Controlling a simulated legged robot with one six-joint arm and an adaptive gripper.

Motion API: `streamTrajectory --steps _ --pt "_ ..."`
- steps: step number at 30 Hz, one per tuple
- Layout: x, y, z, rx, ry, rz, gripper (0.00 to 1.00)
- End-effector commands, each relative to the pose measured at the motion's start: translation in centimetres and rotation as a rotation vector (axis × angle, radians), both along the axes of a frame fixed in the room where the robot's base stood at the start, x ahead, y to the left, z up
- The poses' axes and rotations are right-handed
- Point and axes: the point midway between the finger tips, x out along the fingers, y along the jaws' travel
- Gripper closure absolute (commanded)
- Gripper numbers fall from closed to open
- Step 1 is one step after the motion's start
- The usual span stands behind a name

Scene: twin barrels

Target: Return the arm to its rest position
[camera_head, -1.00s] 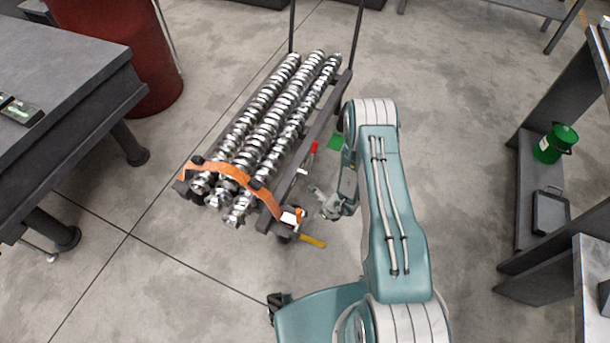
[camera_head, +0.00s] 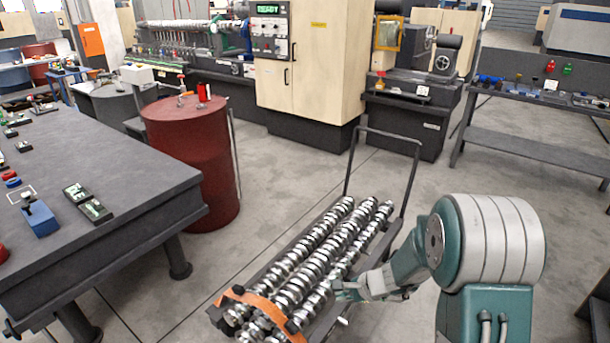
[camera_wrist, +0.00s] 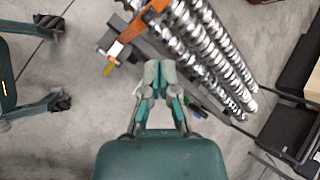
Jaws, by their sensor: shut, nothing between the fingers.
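My arm is raised at the lower right of the head view, with its teal and white elbow (camera_head: 495,240) nearest the camera. My gripper (camera_head: 345,290) points left in that view, in front of the cart's right side. In the wrist view my gripper (camera_wrist: 160,68) is shut with its fingers together and nothing between them. The fingertips appear close to the cart's edge in the picture; the gap cannot be judged.
A cart (camera_head: 405,192) carries several metal crankshafts (camera_head: 325,250) under an orange strap (camera_head: 262,305). A dark table (camera_head: 110,190) and a red barrel (camera_head: 190,150) stand left. Machines and a shelf (camera_head: 540,140) stand behind. Bare floor lies between the barrel and cart.

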Motion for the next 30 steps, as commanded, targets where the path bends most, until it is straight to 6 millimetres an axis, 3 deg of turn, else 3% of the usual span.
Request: streamTrajectory --steps 1,3,12,21,30 --pt "-0.5 0.3 2.3 -0.023 -0.038 0.055 1.00" --pt "-1.6 0.6 4.7 -0.056 -0.081 0.132 1.00" --pt "-7.3 1.2 13.4 -0.237 -0.244 0.443 1.00" --pt "-14.3 0.1 19.5 -0.476 -0.373 0.715 1.00" --pt "-21.2 -2.5 23.3 -0.770 -0.461 0.929 1.00"
